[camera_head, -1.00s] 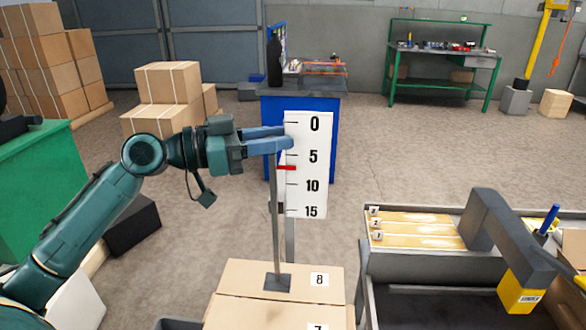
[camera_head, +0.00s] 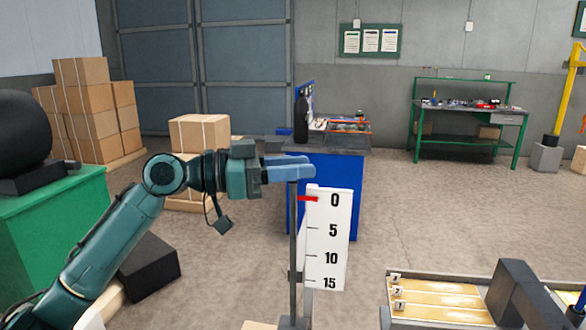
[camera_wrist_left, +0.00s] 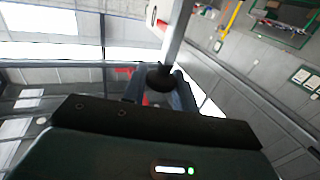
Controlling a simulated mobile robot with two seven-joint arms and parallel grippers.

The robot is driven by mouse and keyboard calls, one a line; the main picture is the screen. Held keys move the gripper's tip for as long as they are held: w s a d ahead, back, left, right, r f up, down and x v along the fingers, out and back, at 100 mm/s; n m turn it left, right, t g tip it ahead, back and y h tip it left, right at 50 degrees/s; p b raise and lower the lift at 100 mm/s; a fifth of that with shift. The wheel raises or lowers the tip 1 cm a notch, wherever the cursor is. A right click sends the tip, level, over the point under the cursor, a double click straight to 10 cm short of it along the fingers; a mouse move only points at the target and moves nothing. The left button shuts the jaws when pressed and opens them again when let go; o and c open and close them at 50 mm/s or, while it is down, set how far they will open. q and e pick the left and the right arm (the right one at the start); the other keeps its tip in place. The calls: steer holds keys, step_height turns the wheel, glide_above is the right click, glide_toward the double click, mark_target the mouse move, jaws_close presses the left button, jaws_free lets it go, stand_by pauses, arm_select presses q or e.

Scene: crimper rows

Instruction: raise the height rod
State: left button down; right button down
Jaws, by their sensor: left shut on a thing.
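The height rod (camera_head: 293,250) is a thin grey upright bar beside a white scale board (camera_head: 328,255) marked 0, 5, 10 and 15. A red pointer (camera_head: 308,199) by the rod is level with the 0 mark. My left gripper (camera_head: 302,169) is shut on the top of the rod, above the board's upper edge. In the left wrist view a dark round knob (camera_wrist_left: 160,78) on the rod sits between the fingers. The rod's foot is at the bottom edge of the head view. My right gripper is not in view.
A carton top (camera_head: 258,325) barely shows below the rod. A blue workbench (camera_head: 335,185) stands behind the board. At right is a tray (camera_head: 435,314) with numbered strips, partly behind a dark grey machine arm (camera_head: 515,290). A green table (camera_head: 60,220) is at left.

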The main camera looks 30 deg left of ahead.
arm_select(q)
steer(key=shift+a+r, duration=0.1)
steer(key=shift+r, duration=0.25)
steer(key=c, duration=1.6)
jaws_free()
steer(key=o, duration=0.3)
steer(key=shift+o, duration=0.8)
steer(key=shift+f, duration=0.15)
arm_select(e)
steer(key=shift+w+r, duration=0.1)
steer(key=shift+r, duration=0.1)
arm_select(q)
steer(key=shift+s+a+f+b, duration=0.15)
steer(key=shift+s+a+b, duration=0.05)
steer(key=shift+b, duration=0.1)
steer(key=b+v, duration=0.5)
steer(key=v, duration=0.7)
steer(key=shift+s, duration=0.25)
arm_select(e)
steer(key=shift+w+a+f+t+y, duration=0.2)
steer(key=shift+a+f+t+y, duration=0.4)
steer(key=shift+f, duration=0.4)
